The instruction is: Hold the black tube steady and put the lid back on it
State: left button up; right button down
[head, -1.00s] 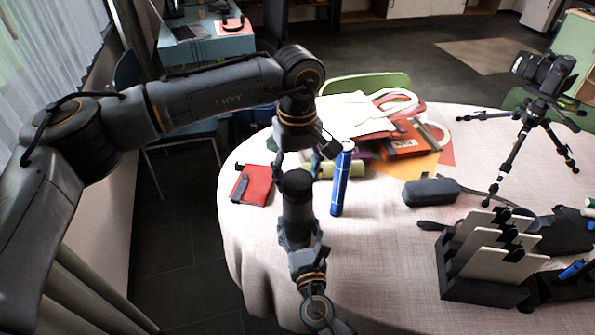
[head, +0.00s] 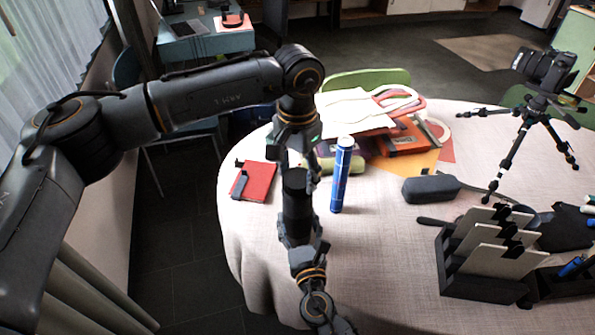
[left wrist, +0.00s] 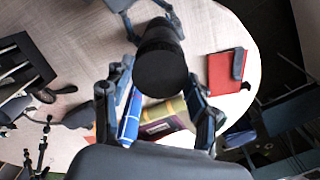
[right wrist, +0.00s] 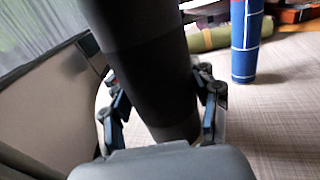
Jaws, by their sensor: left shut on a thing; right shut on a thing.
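The black tube (head: 297,215) stands upright at the left of the table in the head view, held off its front-left part. My right gripper (right wrist: 160,90) is shut on its lower part, one finger on each side. My left gripper (head: 297,168) points down from above, its fingers on both sides of the tube's top end. In the left wrist view, a dark round lid (left wrist: 160,72) sits between these fingertips, in line with the tube beyond it. Lid and tube are the same black, and I cannot tell whether the lid is fully seated.
A blue tube (head: 342,178) stands close to the right of the black tube. A red notebook (head: 258,181) lies to the left. Folders and bags (head: 365,115) are piled behind. A black case (head: 431,188), a file rack (head: 485,285) and a camera tripod (head: 520,135) stand to the right.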

dwell(0.3)
pick_arm(q)
jog(key=o, duration=0.9)
jog(key=shift+o, duration=0.2)
jog(key=shift+r, duration=0.15)
jog(key=shift+r, duration=2.15)
jog(key=shift+c, duration=0.4)
